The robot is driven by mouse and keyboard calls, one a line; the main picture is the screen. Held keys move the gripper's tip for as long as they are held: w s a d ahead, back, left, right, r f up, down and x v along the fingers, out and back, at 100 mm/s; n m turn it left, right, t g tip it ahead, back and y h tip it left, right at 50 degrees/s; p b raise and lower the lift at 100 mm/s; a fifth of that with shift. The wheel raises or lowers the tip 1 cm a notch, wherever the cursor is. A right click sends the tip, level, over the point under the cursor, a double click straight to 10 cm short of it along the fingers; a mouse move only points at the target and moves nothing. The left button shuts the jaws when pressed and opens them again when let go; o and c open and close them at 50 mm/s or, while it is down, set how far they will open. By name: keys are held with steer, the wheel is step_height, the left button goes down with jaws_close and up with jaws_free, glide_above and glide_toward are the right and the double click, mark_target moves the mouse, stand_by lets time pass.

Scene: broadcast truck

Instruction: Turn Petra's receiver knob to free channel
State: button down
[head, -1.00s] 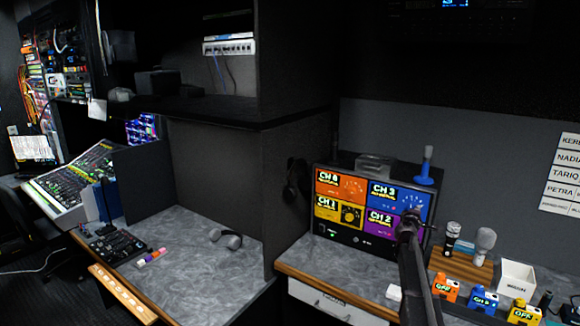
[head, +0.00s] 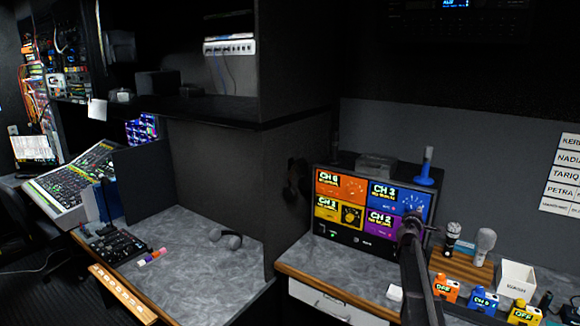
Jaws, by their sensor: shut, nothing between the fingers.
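The receiver unit (head: 372,245) stands on the right desk with four coloured panels. The orange panel (head: 340,187) is top left, blue (head: 397,196) top right, yellow (head: 336,211) bottom left and purple (head: 380,224) bottom right. Each has a channel label, too small to read surely. Knobs show on the orange, blue and yellow panels. My gripper (head: 411,222) is shut and empty in front of the purple panel's right part, hiding any knob there. I cannot tell if it touches the unit. A wall list (head: 562,175) includes the name Petra; no owner name is legible on the panels.
Orange (head: 446,288), blue (head: 484,300) and yellow (head: 524,313) packs stand at the desk's front right. A dark partition (head: 300,190) stands left of the receiver.

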steer(key=shift+v, duration=2.5)
steer(key=s+a+f+m+g+y, duration=0.2)
steer(key=s+a+f+m+g, duration=0.4)
steer(key=s, duration=0.5)
steer(key=s+a+f+m+g+y, duration=0.1)
steer(key=s+a+f+m+g, duration=0.45)
steer(key=s, duration=0.45)
steer(key=s+a+f+g+y, duration=0.1)
steer(key=s+a+f+y, duration=0.2)
steer(key=s+a, duration=0.5)
steer(key=s+a+f+g+y, duration=0.2)
steer(key=s+a+f+y, duration=0.2)
steer(key=s+a, duration=0.4)
steer(key=shift+a, duration=0.2)
